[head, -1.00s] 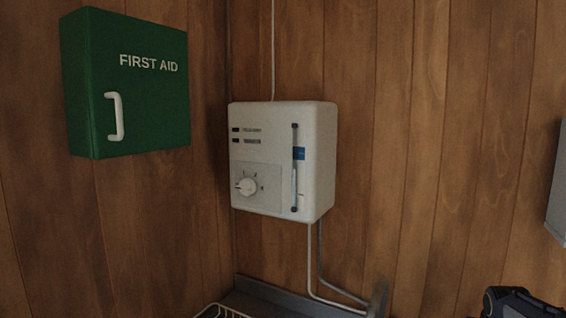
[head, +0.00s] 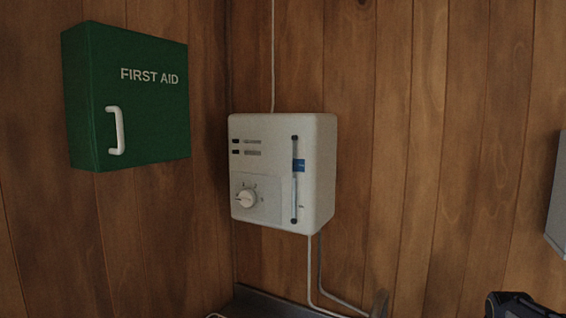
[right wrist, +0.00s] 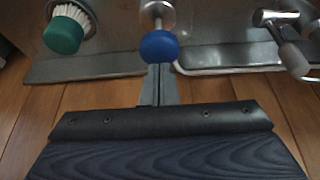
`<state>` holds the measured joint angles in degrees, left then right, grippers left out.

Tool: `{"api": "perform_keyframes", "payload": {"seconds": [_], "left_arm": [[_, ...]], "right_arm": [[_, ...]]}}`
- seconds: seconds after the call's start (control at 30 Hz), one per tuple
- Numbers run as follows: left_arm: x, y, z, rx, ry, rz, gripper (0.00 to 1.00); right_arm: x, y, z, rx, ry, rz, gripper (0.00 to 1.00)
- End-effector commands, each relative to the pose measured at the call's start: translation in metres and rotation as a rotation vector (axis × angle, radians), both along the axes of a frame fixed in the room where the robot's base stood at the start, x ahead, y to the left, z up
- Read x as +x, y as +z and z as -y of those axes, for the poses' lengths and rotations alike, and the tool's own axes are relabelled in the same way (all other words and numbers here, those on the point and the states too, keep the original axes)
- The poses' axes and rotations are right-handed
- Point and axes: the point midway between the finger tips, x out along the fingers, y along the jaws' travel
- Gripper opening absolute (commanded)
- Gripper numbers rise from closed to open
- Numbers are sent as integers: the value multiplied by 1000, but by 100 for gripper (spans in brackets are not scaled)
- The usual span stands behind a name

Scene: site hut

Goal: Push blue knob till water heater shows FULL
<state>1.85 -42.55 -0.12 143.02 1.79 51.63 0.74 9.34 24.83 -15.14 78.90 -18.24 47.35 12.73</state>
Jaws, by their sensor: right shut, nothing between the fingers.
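The white water heater (head: 317,185) hangs on the wood wall in the head view. Its upright gauge (head: 294,200) has a blue mark (head: 299,165) beside it, with lettering too small to read. A pale column shows in the gauge's lower part; its exact top is hard to tell. The blue knob (right wrist: 159,46) is in the right wrist view, on a metal stem in front of a steel surface. My right gripper (right wrist: 158,70) is shut and empty, its tips right at the knob's lower edge; I cannot tell whether they touch. My left gripper is out of view.
A green first aid box (head: 130,100) hangs left of the heater. In the right wrist view, a green-ended brush (right wrist: 64,35) is left of the knob and a lever tap (right wrist: 290,55) right of it. A wooden surface lies below.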

Motion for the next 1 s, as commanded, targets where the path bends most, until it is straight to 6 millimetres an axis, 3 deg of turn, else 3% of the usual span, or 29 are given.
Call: {"api": "perform_keyframes", "payload": {"seconds": [0.57, 1.0], "left_arm": [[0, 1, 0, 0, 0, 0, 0], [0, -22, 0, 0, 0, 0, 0]], "right_arm": [[1, 3, 0, -1, 0, 4, 0], [1, -27, 0, -1, 0, 3, 0]]}}
